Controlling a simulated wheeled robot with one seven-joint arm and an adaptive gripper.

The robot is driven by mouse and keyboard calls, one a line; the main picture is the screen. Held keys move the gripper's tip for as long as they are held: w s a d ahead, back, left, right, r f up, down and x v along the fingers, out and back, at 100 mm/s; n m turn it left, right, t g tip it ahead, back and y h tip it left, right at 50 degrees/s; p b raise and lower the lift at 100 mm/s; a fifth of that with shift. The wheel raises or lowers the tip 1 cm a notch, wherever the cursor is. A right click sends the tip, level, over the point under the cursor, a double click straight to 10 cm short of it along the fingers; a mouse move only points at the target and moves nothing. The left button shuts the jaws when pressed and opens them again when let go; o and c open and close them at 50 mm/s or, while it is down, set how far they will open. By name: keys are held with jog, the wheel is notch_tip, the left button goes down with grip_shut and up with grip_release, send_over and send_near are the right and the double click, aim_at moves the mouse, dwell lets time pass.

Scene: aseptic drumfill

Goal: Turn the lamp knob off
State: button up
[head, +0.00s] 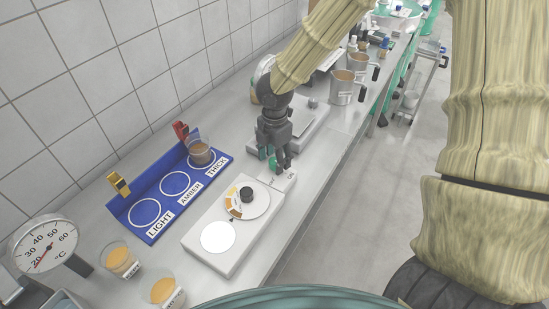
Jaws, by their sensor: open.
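A white light box (207,257) lies on the steel bench, with a bright white round disc (218,238) on its near end. A dial with a black knob (246,194) and orange-brown segments sits in its middle. At its far end is a small white plate (291,178) with dark lettering, too small to read surely. My gripper (275,164) points down over this far end, jaws open, with teal showing at its fingertips. The lamp knob is not clearly seen; the fingers cover that spot. I cannot tell whether they touch anything.
A blue tray (141,238) labelled LIGHT, AMBER and THICK holds a brown jar (200,154). Two amber jars (121,261) (163,292) and a dial thermometer (45,243) stand nearer. Steel jugs (342,87) stand beyond my gripper. The bench edge and open floor are right.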

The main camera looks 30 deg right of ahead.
jog(key=shift+s+f, duration=0.15)
jog(key=shift+f, duration=0.1)
jog(key=c, duration=1)
jog(key=shift+m, duration=0.3)
jog(key=m+p, duration=0.2)
jog(key=m, duration=0.3)
jog(key=shift+r, duration=0.1)
jog(key=m+p, duration=0.1)
jog(key=m, duration=0.5)
jog(key=shift+m+p, duration=0.3)
